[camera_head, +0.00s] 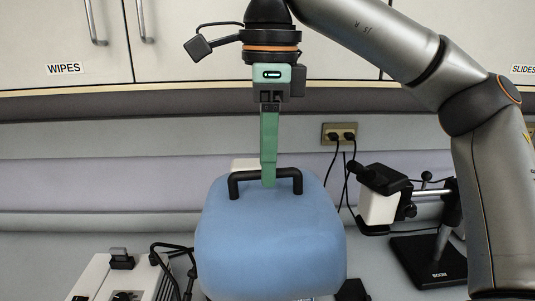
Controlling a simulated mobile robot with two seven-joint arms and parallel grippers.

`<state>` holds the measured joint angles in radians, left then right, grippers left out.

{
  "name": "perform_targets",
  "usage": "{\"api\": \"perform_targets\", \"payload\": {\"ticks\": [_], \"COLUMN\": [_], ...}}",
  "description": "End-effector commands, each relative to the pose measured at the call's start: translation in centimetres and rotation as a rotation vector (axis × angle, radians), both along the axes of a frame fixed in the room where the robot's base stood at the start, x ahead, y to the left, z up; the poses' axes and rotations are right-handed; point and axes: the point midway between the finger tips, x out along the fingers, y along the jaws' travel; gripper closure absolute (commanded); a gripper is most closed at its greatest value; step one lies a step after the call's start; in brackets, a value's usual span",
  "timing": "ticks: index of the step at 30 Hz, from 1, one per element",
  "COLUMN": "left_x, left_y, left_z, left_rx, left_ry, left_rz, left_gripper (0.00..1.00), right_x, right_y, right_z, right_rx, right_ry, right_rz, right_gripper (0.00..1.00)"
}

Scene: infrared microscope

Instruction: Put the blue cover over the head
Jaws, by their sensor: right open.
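The blue cover (270,248) is a large rounded block in the lower middle of the head view, with a black bar handle (240,185) on top. My right gripper (269,180) comes down from above, its green fingers pointing down at the middle of the handle. The fingers look open and overlap the handle bar in the picture; a grip on it does not show. The head is not visible; what stands under or behind the cover is hidden by it. My left gripper is not in view.
A microscope (380,194) on a black base (428,262) stands right of the cover. A white instrument box (100,279) with black cables is at the lower left. A wall outlet (340,133) with two plugs and cupboards (60,35) are behind.

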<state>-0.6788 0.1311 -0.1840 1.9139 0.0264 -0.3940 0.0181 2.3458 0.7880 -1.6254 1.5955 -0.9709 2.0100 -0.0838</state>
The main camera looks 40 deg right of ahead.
Motion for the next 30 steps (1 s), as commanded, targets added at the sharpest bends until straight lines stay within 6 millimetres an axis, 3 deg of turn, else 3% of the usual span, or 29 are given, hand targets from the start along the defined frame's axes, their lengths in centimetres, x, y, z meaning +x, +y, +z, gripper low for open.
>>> {"api": "perform_targets", "payload": {"ticks": [10, 20, 30], "left_x": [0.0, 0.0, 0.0], "left_y": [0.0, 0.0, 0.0], "left_z": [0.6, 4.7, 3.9], "left_rx": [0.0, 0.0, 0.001], "left_ry": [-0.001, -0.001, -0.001], "left_rz": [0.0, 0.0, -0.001], "left_gripper": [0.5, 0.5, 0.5], "right_x": [0.0, -0.1, -0.1], "right_y": [0.0, -0.1, -0.1], "right_z": [1.0, 8.4, 11.3], "right_rx": [-0.001, -0.001, -0.003], "right_ry": [-0.001, -0.006, 0.002], "right_rz": [0.0, -0.004, -0.001], "right_gripper": [0.48, 0.48, 0.48]}}
